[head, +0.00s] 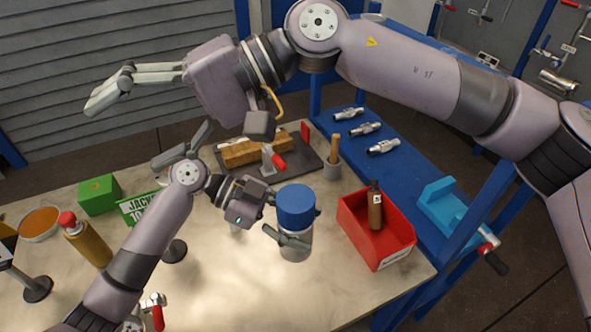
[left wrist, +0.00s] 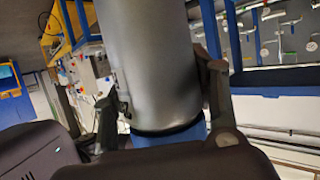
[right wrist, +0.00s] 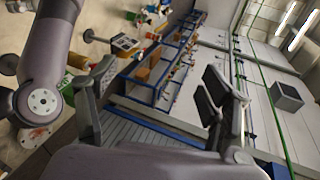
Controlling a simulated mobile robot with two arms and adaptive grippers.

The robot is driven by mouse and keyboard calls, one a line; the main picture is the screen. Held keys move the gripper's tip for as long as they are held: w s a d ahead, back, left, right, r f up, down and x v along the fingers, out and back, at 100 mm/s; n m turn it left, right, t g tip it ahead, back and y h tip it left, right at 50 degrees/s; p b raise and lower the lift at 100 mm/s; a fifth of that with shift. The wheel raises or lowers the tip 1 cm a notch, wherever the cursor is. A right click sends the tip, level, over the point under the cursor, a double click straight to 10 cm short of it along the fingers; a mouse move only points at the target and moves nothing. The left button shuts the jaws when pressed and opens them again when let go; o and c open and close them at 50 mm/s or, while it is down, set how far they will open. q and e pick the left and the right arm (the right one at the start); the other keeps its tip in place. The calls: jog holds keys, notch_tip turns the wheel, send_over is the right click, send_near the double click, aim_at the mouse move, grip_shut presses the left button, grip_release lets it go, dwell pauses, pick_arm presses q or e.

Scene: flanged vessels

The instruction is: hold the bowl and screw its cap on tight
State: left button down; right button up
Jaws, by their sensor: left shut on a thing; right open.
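The bowl (head: 296,246) is a grey, cylinder-like vessel, held upright or nearly so over the table. Its blue cap (head: 295,205) sits on top; I cannot tell how tight it is. My left gripper (head: 287,236) is shut on the bowl's grey body, below the cap. In the left wrist view the grey body (left wrist: 155,60) fills the space between the fingers, with a blue part (left wrist: 172,136) at its lower end. My right gripper (head: 128,88) is open and empty at the upper left, well away from the bowl; its spread fingers show in the right wrist view (right wrist: 160,98).
A red bin (head: 357,236) with a brown bottle (head: 375,208) stands right of the bowl. Behind are a wooden block (head: 250,150) and a clamp with a red handle (head: 277,161). A green box (head: 99,195) and a red-topped cylinder (head: 86,243) stand left. The table front is mostly clear.

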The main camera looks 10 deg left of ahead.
jog(key=w+a+r+m+t+y, duration=0.2)
jog(key=w+r+m+t+y, duration=0.15)
jog(key=r+m, duration=0.3)
jog(key=w+a+r+m+t+y, duration=0.1)
jog(key=w+r+m+t+y, duration=0.1)
jog(key=w+r+m+y, duration=0.4)
jog(key=w+d+f+m+t+h, duration=0.2)
jog(key=w+m+t+h, duration=0.4)
jog(key=w+m+t, duration=0.7)
jog(key=d+f+m+g+h, duration=0.2)
jog(key=d+f+m+h, duration=0.15)
jog(key=f, duration=0.45)
jog(key=d+f+m+g+h, duration=0.2)
jog(key=f+m+h, duration=0.3)
jog(key=f, duration=0.2)
jog(key=s+d+f+g+h, duration=0.2)
jog(key=s+d, duration=0.2)
jog(key=s+d+f+g+h, duration=0.3)
jog(key=s+d, duration=0.1)
jog(key=s, duration=0.1)
jog(key=s+d+f+g+h, duration=0.2)
jog(key=s+d+f+g, duration=0.1)
jog(key=s+d, duration=0.1)
jog(key=shift+s+f, duration=0.15)
jog(key=shift+s, duration=0.3)
